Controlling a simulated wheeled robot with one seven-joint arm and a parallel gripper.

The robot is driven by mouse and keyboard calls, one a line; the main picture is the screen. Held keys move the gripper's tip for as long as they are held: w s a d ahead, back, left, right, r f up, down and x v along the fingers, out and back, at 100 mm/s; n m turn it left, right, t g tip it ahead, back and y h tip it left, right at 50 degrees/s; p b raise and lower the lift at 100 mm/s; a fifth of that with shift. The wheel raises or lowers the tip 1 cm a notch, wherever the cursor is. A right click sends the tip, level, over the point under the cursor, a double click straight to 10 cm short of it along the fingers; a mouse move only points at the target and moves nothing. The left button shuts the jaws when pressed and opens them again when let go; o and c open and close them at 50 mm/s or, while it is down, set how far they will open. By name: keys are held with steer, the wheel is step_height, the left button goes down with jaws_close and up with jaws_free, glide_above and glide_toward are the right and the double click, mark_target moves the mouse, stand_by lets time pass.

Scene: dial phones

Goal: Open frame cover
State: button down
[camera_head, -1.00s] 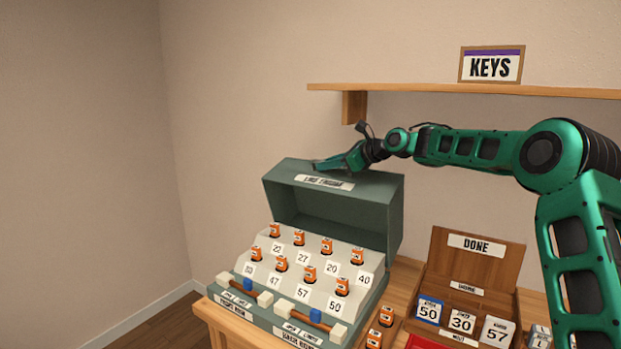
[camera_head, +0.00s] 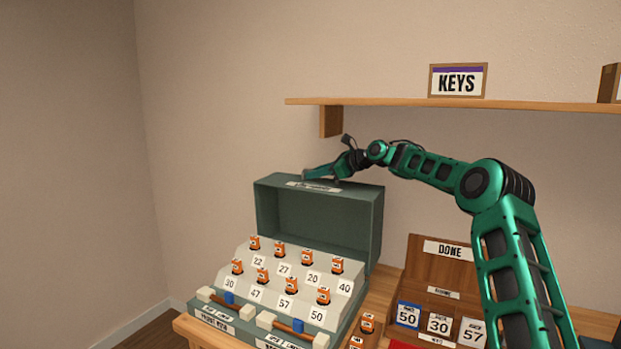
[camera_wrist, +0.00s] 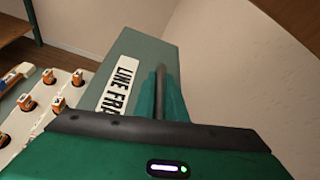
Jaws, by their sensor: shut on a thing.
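The frame cover (camera_head: 330,222) is a green-grey, box-like lid at the back of the switch frame (camera_head: 262,312). It stands raised and tilted back, with its hollow inside facing forward and the frame's stepped rows of orange plugs uncovered. Its label strip lies along the top front edge; in the wrist view the cover (camera_wrist: 150,50) shows the label "LINE FRA…", partly hidden. My gripper (camera_head: 308,176) is at the cover's top front edge, shut on it.
A wooden DONE rack (camera_head: 448,250) with number cards stands to the right on the table. Loose orange plugs (camera_head: 367,323) stand between it and the frame. A shelf (camera_head: 450,104) with a KEYS sign (camera_head: 458,81) runs above my arm. The wall is close behind the cover.

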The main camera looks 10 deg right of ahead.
steer(key=shift+a, duration=0.15)
steer(key=c, duration=2.1)
jaws_free()
steer(key=shift+d, duration=0.2)
step_height(320, 180, up, 4)
glide_above(341, 187)
steer(key=shift+w+f, duration=0.1)
steer(key=shift+w, duration=0.3)
steer(key=shift+s, duration=0.15)
